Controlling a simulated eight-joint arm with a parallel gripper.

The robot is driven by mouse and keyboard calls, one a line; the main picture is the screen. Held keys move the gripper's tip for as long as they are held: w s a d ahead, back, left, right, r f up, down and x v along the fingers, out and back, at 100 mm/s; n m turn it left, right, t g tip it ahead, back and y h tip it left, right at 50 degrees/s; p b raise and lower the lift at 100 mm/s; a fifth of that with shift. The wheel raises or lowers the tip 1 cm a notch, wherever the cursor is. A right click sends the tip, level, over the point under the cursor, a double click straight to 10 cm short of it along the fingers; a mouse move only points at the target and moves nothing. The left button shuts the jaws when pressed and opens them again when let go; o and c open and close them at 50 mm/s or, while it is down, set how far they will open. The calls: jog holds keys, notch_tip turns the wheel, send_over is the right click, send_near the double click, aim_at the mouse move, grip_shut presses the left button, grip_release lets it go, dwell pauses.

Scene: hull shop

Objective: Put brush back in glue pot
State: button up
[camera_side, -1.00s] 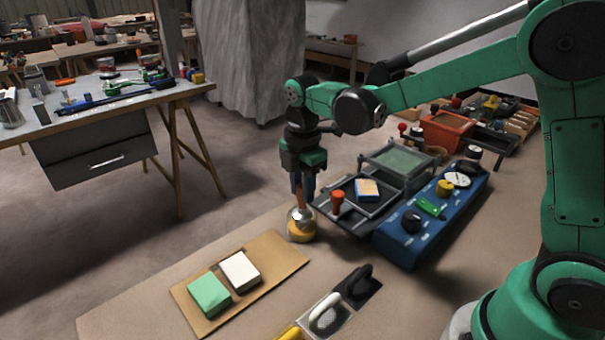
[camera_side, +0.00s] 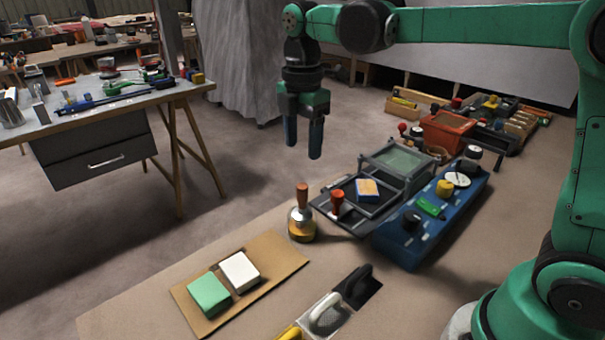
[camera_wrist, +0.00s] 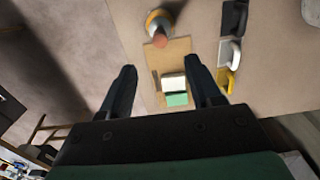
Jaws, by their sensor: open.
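The glue pot (camera_side: 302,232) stands on the bench, a small pot with an amber-yellow lower part and a metallic upper part. The brush (camera_side: 302,196) stands upright in it with its reddish-brown wooden handle up; its bristles are hidden in the pot. My gripper (camera_side: 303,148) is open and empty, fingers pointing down, well above the brush handle and apart from it. In the wrist view the glue pot (camera_wrist: 158,20) and the brush handle end (camera_wrist: 160,41) show at the top, beyond my open fingers (camera_wrist: 163,85).
A board (camera_side: 258,290) with a green and a white block lies in front of the pot. A dark tray (camera_side: 345,215) with a red-handled tool and a sponge stands close right, beside a blue caddy (camera_side: 400,245). Trowel-like tools (camera_side: 340,308) lie near the front.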

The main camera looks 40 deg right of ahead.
jog(key=s+f+m+t, duration=0.2)
jog(key=s+m, duration=0.3)
jog(key=m, duration=0.4)
jog(key=s+d+f+m+t, duration=0.1)
jog(key=s+m+t, duration=0.3)
jog(key=m, duration=0.5)
jog(key=shift+s+d+f+t, duration=0.25)
jog(key=shift+s+f+t, duration=0.15)
jog(key=shift+f+t, duration=0.15)
